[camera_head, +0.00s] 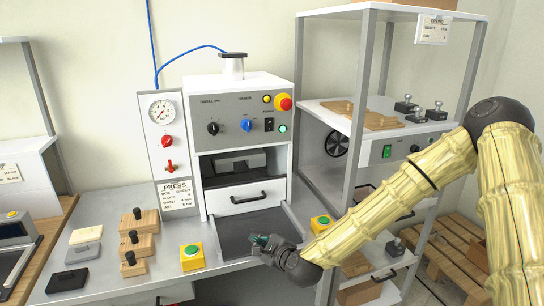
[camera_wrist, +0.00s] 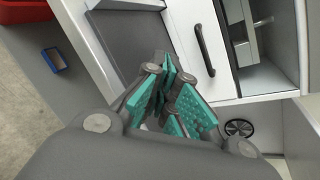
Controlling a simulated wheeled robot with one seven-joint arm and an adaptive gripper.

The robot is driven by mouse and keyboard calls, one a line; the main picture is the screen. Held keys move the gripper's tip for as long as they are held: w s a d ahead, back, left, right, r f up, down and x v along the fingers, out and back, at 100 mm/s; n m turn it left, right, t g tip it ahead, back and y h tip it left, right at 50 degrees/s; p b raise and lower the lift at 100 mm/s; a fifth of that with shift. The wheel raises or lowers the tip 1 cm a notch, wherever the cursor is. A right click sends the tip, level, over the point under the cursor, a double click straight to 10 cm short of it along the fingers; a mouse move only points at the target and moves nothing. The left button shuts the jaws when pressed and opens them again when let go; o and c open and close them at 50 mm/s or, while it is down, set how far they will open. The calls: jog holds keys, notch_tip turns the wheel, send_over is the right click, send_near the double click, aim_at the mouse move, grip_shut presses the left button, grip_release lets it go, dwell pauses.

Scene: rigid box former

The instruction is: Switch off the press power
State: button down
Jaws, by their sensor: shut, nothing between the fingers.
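The press (camera_head: 240,90) is a white box on the bench with a control panel. Its power switch (camera_head: 268,125) is a small black rocker on the right of the panel, under a "POWER" label. A green lamp (camera_head: 283,128) beside it looks lit. My gripper (camera_head: 258,240) is shut and empty, low over the grey tray in front of the press, below and away from the switch. In the wrist view my gripper (camera_wrist: 167,68) shows its teal pads together near the white drawer front and its black handle (camera_wrist: 203,45). The switch is not visible in the wrist view.
A red mushroom button (camera_head: 285,103), black knob (camera_head: 213,128) and blue knob (camera_head: 246,125) share the panel. Yellow boxes with green buttons stand left (camera_head: 192,257) and right (camera_head: 320,223) of the tray. A metal shelf rack (camera_head: 362,100) stands close on the right.

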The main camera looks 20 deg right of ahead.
jog(key=w+d+r+m+t+h, duration=0.1)
jog(key=w+d+r+m+t, duration=0.1)
jog(key=r, duration=0.6)
jog(key=w+d+r+m+t+h, duration=0.1)
jog(key=w+d+r+m+t, duration=0.1)
jog(key=d+r+m, duration=0.3)
jog(key=w+d+r+m+t+h, duration=0.1)
jog(key=w+d+r+m+t, duration=0.1)
jog(key=r, duration=1)
jog(key=shift+w+d+m, duration=0.55)
jog(key=shift+d+m, duration=0.3)
jog(key=shift+m, duration=0.35)
jog(key=shift+r, duration=0.1)
jog(key=p, duration=0.5)
send_near(269, 127)
jog(key=w, duration=0.2)
jog(key=w+r, duration=0.1)
jog(key=w, duration=0.2)
jog(key=shift+w, duration=1)
jog(key=shift+w+a, duration=0.1)
jog(key=shift+a, duration=0.05)
